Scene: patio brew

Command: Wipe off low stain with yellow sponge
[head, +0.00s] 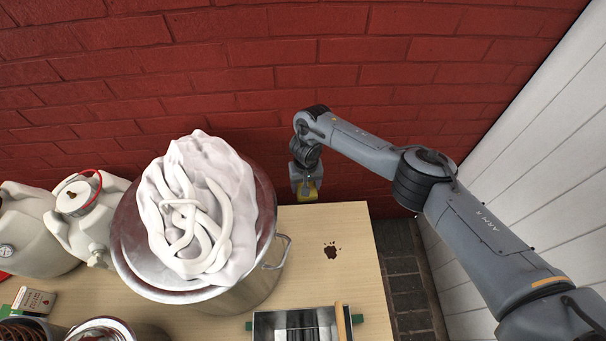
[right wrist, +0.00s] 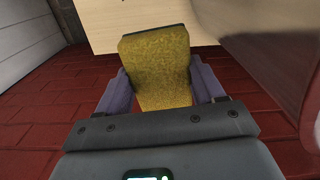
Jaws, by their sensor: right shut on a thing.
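A yellow sponge (right wrist: 157,62) is between the two fingers of my right gripper (right wrist: 160,85), which is shut on it. The sponge is apart from the stain. My left gripper is not in view.
A large metal pot (head: 262,285) with a white coiled heap on top (head: 200,205) stands left of the stain. A metal box (head: 295,325) sits at the front. White jugs (head: 85,220) stand at the left. The red brick wall (head: 250,90) is behind.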

